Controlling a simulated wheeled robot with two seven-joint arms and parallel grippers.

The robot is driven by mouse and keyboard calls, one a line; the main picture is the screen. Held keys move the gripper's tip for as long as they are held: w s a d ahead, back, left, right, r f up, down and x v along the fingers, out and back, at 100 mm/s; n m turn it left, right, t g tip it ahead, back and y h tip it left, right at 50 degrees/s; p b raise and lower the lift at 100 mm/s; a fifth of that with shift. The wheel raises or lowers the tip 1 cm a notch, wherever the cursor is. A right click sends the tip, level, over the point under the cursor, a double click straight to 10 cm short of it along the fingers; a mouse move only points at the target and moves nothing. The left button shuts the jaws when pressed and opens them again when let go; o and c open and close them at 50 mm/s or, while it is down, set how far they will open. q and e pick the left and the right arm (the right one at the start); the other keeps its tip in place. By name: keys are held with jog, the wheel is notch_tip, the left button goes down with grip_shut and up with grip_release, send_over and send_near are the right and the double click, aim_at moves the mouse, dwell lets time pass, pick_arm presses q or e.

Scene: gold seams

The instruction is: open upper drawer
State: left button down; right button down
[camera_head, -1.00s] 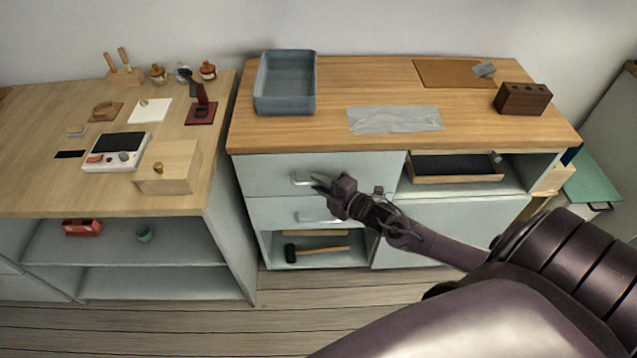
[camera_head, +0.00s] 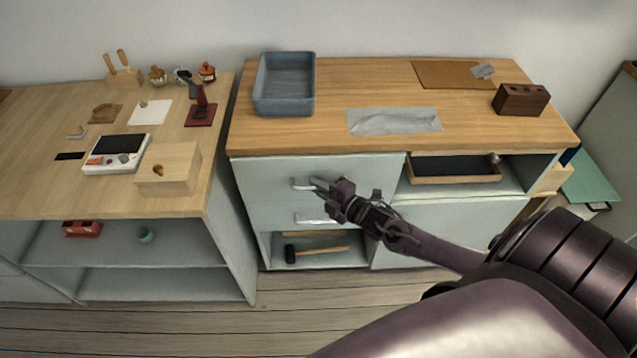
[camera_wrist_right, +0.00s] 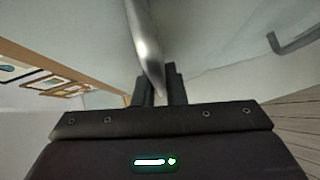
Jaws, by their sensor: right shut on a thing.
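The upper drawer (camera_head: 265,176) is the pale grey-green front just under the wooden top of the right-hand cabinet. It looks shut or nearly shut. Its silver bar handle (camera_head: 301,184) sits at the middle of the front. My right gripper (camera_head: 322,186) is at this handle, reaching in from the right. In the right wrist view the handle (camera_wrist_right: 145,45) runs down between the two dark fingers (camera_wrist_right: 160,88), which are shut on it. The gripper hides the handle's right end in the head view. My left gripper is not in view.
A second drawer handle (camera_head: 312,219) is just below, over an open shelf with a hammer (camera_head: 318,252). A grey tray (camera_head: 285,105), a grey sheet (camera_head: 393,121) and a dark holed block (camera_head: 521,100) stand on top. A cluttered bench (camera_head: 60,190) is at left. The floor in front is clear.

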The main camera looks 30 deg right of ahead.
jog(key=s+a+p, duration=0.4)
jog(key=s+a, duration=0.2)
jog(key=s, duration=0.5)
jog(key=s+a+p, duration=0.4)
jog(key=s+a, duration=0.3)
jog(key=s, duration=0.4)
jog(key=shift+a+p, duration=0.2)
jog(key=shift+p, duration=0.15)
jog(key=c, duration=1.8)
grip_release()
jog(key=shift+o, duration=0.2)
jog(key=b+v, duration=0.1)
jog(key=v, duration=0.6)
jog(key=shift+s, duration=0.3)
jog(key=shift+d, duration=0.1)
